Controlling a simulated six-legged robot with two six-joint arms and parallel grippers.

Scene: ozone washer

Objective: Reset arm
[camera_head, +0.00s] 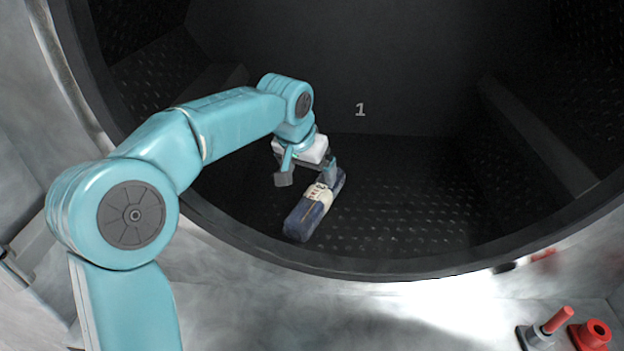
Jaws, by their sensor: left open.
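My left arm comes in from the left and reaches through the round opening into the dark drum (400,215). My left gripper (307,180) is at the end of it, open, with its fingers apart and nothing seen held between them. A dark blue rolled bundle with a pale lettered band (309,213) lies on the drum's dimpled floor, just below and right of the gripper. One finger overlaps the bundle's upper end in the picture; I cannot tell whether they touch. My right gripper is not in view.
The drum's thick dark rim (330,268) curves across the front and left of the opening. Raised ribs (535,135) run along the drum wall. A red-handled part (557,320) and a red round fitting (592,334) sit outside at lower right. The drum floor right of the bundle is clear.

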